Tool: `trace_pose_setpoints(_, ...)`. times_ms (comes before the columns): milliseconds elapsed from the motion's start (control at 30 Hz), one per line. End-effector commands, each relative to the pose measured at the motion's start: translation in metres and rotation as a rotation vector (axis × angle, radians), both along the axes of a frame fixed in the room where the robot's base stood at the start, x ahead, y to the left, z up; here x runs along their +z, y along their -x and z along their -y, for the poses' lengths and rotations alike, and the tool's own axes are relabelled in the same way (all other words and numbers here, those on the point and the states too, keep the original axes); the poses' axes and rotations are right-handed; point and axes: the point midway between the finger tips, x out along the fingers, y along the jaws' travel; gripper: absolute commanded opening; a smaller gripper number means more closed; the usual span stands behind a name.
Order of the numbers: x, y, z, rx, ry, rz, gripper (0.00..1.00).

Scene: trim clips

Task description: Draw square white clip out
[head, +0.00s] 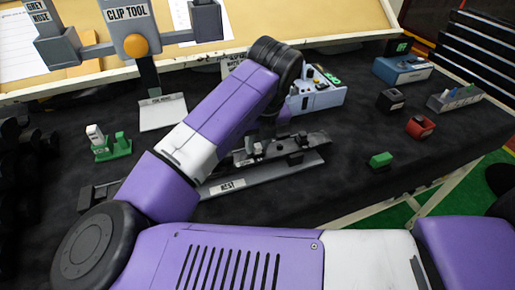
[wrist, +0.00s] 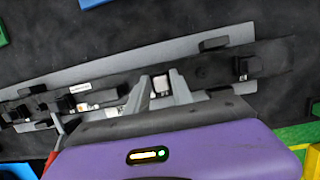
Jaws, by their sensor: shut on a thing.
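In the wrist view the square white clip (wrist: 160,86) shows as a small pale face between the two grey fingers of my gripper (wrist: 161,92). My gripper is shut on it, over a long grey trim rail (wrist: 120,62) with several dark clips along it. I cannot tell whether the clip is still seated in the rail or clear of it. In the head view my purple arm reaches down to the same rail (head: 310,162), which bears a REST label (head: 228,184). My fingertips are largely hidden there behind the arm.
A green holder with a white piece (head: 112,150) stands at left. A light-blue panel unit (head: 316,97) stands behind the rail. Blue (head: 402,69), black (head: 390,101), red (head: 420,127) and green (head: 381,160) blocks lie at right. The dark mat between rail and blocks is clear.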

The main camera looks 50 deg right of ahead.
Motion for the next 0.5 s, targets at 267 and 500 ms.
trace_pose_setpoints(267,0.0001,0.0013,0.0015,-0.004,0.003,-0.001,0.38)
trace_pose_setpoints(500,0.0012,0.0008,0.0010,-0.003,0.002,-0.001,0.38)
